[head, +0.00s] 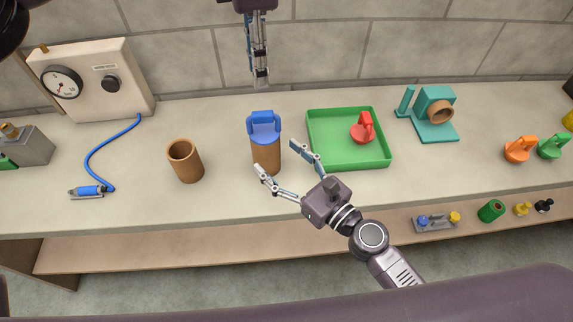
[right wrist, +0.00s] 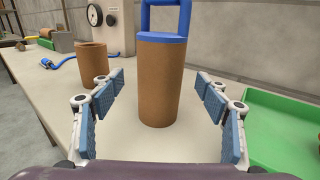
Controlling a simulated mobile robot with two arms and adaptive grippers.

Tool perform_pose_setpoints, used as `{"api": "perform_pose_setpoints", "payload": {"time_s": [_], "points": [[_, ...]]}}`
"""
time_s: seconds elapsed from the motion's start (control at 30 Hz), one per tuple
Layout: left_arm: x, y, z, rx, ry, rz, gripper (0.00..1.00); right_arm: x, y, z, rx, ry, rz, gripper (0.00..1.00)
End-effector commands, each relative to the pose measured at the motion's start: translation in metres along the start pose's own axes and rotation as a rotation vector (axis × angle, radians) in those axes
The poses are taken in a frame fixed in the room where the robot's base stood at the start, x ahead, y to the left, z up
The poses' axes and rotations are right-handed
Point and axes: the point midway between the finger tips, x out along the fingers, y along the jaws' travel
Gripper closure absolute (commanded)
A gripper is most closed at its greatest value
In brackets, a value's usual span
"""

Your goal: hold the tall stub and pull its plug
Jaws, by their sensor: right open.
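The tall stub (head: 266,158) is a brown cylinder standing upright on the bench, with a blue plug (head: 263,132) with a loop handle seated in its top. In the right wrist view the stub (right wrist: 160,85) stands between and beyond my open fingers, with the blue plug (right wrist: 163,38) above, its handle cut off by the frame. My right gripper (head: 276,157) is open and empty, its fingers at the stub's near side; I see no contact. My left gripper (head: 261,82) hangs fingers-down above and behind the plug, apart from it; its fingers overlap in the view.
A shorter, open brown tube (head: 187,165) stands to the left. A green tray (head: 345,156) with a red plug (head: 363,130) lies close on the right. A gauge box (head: 95,80) with a blue hose (head: 97,156) is at the left, a teal fixture (head: 432,120) at the right.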

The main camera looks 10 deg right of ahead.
Motion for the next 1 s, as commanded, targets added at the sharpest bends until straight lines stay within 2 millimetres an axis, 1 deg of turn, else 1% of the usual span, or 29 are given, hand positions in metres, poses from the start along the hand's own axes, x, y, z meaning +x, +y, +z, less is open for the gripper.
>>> {"api": "perform_pose_setpoints", "payload": {"time_s": [0.03,0.1,0.33,0.5,0.73,0.77,1.0], "points": [[0.0,0.0,0.0,0.0,0.0,0.0,0.71,0.008,0.0,0.001,-0.002,-0.002,0.001,0.31],[0.0,0.0,0.0,0.0,0.0,0.0,0.71,0.017,0.0,0.001,-0.002,-0.002,0.0,0.31],[0.0,0.0,0.0,0.0,0.0,0.0,0.71,0.044,0.0,0.0,0.0,-0.001,0.0,0.31],[0.0,0.0,0.0,0.0,0.0,0.0,0.71,0.051,0.0,-0.001,-0.001,0.001,0.0,0.31],[0.0,0.0,0.0,0.0,0.0,0.0,0.71,0.052,0.0,-0.001,-0.001,0.001,0.0,0.31],[0.0,0.0,0.0,0.0,0.0,0.0,0.71,0.052,0.0,-0.001,-0.001,0.001,0.0,0.34],[0.0,0.0,0.0,0.0,0.0,0.0,0.71,0.052,0.0,-0.001,-0.002,0.001,0.0,0.6]]}}
